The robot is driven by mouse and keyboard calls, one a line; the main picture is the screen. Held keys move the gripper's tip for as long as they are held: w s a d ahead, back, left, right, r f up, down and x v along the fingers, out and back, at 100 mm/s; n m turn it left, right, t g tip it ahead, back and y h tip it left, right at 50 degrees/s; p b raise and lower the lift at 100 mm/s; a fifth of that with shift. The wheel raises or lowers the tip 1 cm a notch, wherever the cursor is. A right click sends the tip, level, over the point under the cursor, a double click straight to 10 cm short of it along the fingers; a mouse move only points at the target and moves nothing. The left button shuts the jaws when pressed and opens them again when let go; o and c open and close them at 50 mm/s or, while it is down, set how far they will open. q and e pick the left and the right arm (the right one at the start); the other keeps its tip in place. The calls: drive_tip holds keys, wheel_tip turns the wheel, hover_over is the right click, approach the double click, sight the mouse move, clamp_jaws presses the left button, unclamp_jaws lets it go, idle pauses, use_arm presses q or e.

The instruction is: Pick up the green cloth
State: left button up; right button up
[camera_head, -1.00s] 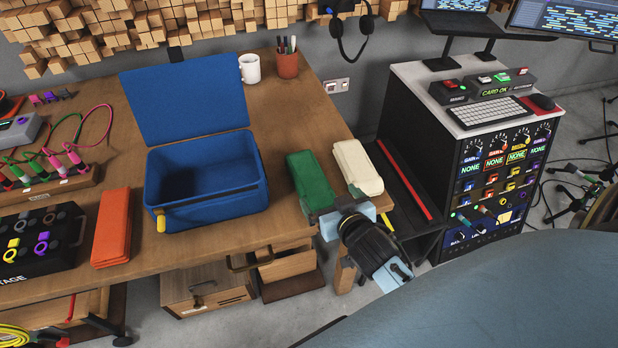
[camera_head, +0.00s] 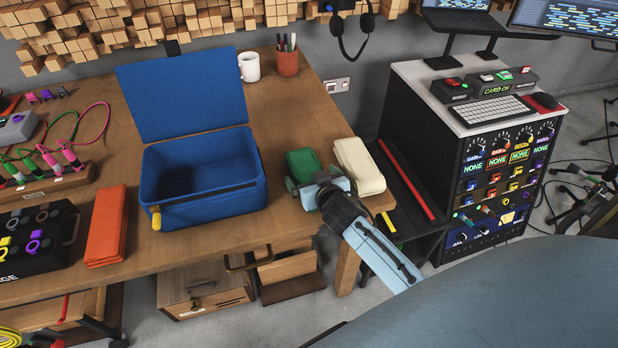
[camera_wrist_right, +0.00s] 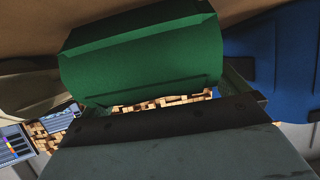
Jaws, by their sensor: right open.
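The green cloth (camera_head: 303,163) is a folded block lying on the wooden table near its front right edge, between the blue case and a cream folded cloth. My right gripper (camera_head: 308,180) is open at the near end of the green cloth and hides that end. In the right wrist view the green cloth (camera_wrist_right: 140,55) fills the upper middle, and the open fingers sit low at its two sides. Whether they touch it I cannot tell. My left gripper is not in view.
The open blue case (camera_head: 205,185) stands left of the green cloth. The cream folded cloth (camera_head: 358,166) lies close on the right. An orange folded cloth (camera_head: 106,226) lies further left. A white mug (camera_head: 249,67) and a pen cup (camera_head: 288,62) stand behind.

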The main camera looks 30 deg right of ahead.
drive_tip(key=c, duration=1.1)
drive_tip(key=shift+r, duration=0.1)
